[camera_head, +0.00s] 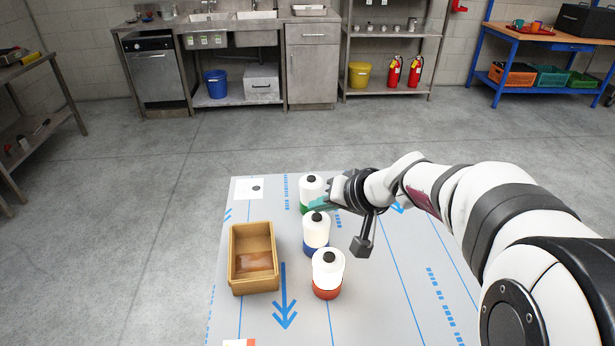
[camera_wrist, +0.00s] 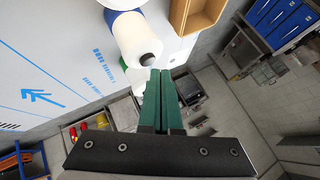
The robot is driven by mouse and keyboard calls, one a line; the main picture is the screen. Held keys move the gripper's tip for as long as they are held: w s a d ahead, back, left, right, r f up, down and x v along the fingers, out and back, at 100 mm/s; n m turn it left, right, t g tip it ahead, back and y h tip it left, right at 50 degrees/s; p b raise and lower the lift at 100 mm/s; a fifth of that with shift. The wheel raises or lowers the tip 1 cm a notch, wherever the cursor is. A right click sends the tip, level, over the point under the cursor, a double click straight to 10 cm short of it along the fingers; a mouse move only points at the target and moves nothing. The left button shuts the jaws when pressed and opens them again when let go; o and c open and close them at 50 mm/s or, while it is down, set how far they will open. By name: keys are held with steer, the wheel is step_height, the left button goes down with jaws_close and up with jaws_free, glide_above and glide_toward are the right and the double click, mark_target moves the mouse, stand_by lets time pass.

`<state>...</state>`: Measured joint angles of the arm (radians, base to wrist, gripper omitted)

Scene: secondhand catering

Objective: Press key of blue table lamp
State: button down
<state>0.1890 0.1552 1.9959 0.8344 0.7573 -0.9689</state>
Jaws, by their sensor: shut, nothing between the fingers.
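Three white table lamps with black top keys stand in a row on the grey table. The blue-based lamp (camera_head: 316,240) is in the middle, its black key (camera_head: 316,216) on top. The green-based lamp (camera_head: 311,183) is behind it and the red-based lamp (camera_head: 328,270) in front. My gripper (camera_head: 314,205) is shut and empty, its teal fingers just behind the blue lamp's top. In the wrist view, the fingertips (camera_wrist: 160,72) lie beside a black key (camera_wrist: 148,60) on a white lamp (camera_wrist: 132,38) with blue at its base. Contact cannot be told.
A brown open box (camera_head: 240,285) stands left of the lamps. A white card with a dark dot (camera_head: 257,188) lies at the table's back left. The table's right part is mostly under my arm. Sinks and shelves stand far behind.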

mark_target(320, 222)
steer(key=shift+f, duration=0.15)
steer(key=shift+f, duration=0.45)
stand_by(0.4)
steer(key=shift+r, duration=0.55)
step_height(320, 222, up, 6)
stand_by(0.5)
